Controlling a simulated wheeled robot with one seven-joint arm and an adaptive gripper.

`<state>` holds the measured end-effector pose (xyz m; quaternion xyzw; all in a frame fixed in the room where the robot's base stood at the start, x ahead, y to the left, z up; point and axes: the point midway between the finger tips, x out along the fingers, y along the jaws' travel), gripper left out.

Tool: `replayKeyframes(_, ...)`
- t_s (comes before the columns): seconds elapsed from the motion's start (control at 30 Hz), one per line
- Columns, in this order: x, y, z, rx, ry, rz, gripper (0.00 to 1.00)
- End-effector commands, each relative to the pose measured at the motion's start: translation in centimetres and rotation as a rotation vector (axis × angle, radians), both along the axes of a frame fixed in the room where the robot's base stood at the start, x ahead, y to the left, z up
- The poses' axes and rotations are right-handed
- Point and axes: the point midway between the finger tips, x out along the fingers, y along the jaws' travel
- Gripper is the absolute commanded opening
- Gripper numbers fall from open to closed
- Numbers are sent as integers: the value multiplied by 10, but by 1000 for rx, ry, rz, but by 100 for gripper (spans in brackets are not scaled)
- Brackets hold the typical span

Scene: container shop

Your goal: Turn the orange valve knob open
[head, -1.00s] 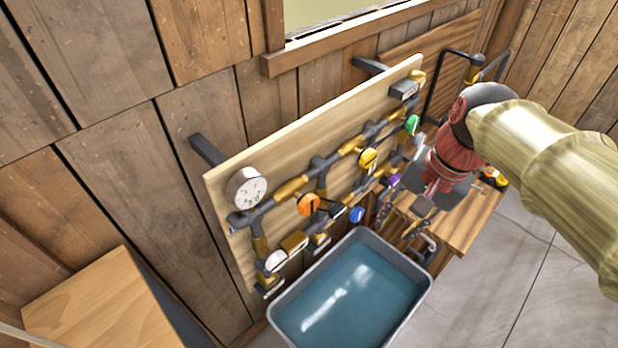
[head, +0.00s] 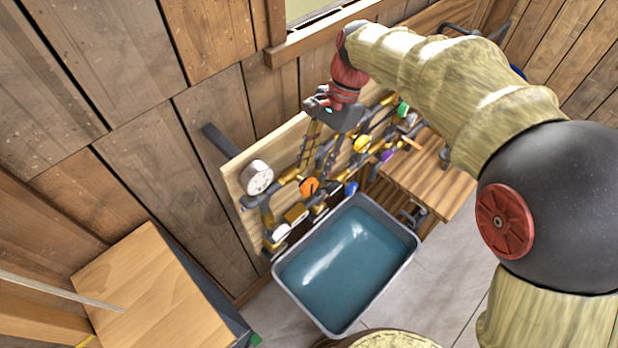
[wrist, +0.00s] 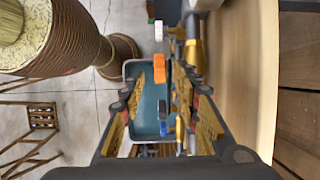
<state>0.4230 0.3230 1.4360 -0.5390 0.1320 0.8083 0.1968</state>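The orange valve knob (head: 309,187) is on the pipework of the wooden board (head: 234,176), between the gauge and the yellow knob. In the wrist view the orange knob (wrist: 158,68) shows ahead, between the finger ends. My gripper (head: 314,170) points down at the board, its fingertips just above the orange knob in the head view. In the wrist view my gripper (wrist: 157,82) is open, with a clear gap between the fingers. I cannot tell whether a finger touches the knob.
A white gauge (head: 257,177) is left of the orange knob. Yellow (head: 361,144), green (head: 402,109), purple (head: 387,156) and blue (head: 351,188) knobs are close by. A grey water basin (head: 341,330) stands below. A wooden bench (head: 440,180) is at right.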

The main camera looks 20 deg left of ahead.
Motion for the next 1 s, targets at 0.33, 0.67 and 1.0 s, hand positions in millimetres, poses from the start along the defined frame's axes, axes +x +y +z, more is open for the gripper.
replayKeyframes(0.33, -18, 8, -46, -2, 1, 1, 32)
replayKeyframes(0.67, -21, 10, -57, 0, -2, 1, 32)
replayKeyframes(1.0, -21, 10, -57, 0, -2, 1, 19)
